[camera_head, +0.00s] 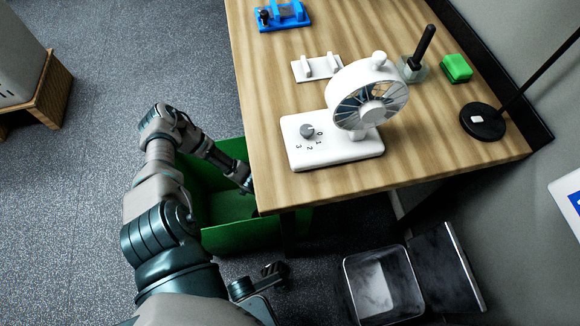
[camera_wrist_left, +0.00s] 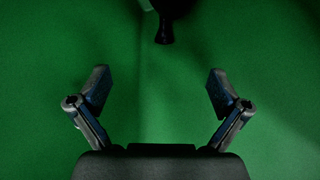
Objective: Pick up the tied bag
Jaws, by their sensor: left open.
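My left arm reaches down into a green open box beside the table, and my left gripper (camera_head: 246,184) is at the table's near left edge, partly hard to see there. In the left wrist view my left gripper (camera_wrist_left: 158,88) is open, with nothing between its fingers. A black thing with a narrow, flared end (camera_wrist_left: 165,28) shows at the top of that view, ahead of the fingers and apart from them. It may be the neck of the tied bag, but most of it is out of frame. In the head view I cannot make out the bag.
The green box (camera_head: 240,237) stands partly under the wooden table (camera_head: 430,165), whose edge is close to my left gripper. A white fan (camera_head: 335,150) stands on the table. A clear-looking bin (camera_head: 348,280) stands on the floor at right. Open carpet lies left.

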